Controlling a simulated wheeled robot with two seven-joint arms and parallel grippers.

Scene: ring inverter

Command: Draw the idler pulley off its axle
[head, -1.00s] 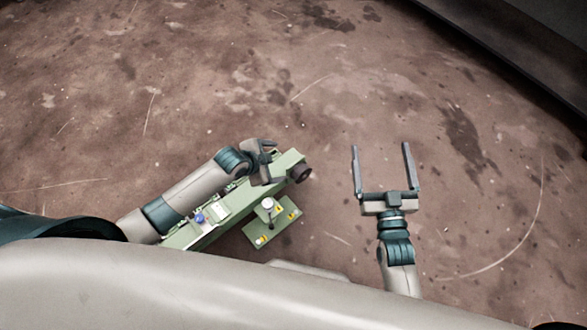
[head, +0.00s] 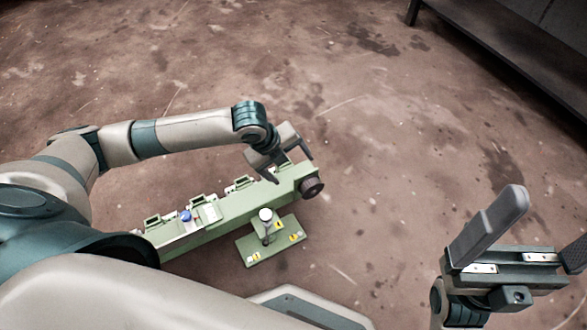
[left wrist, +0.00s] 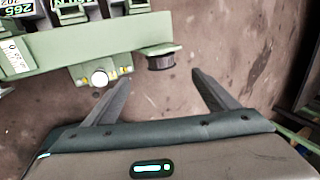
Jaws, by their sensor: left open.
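The idler pulley, a dark round wheel (head: 312,187), sits at the right end of a long green beam (head: 235,207). In the left wrist view the pulley (left wrist: 160,61) shows against the end of the green body, just beyond and between the fingertips. My left gripper (head: 291,168) is open and empty above that end of the beam; it also shows in the left wrist view (left wrist: 162,79) with its fingers apart. The axle is hidden behind the pulley. My right gripper (head: 552,220) is open and empty at the right, away from the beam.
A green plate (head: 262,252) with yellow labels stands in front of the beam and carries a white-topped post (head: 266,214). A blue knob (head: 185,215) is on the beam's left part. A dark bench (head: 500,45) stands at the back right. The floor between is clear.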

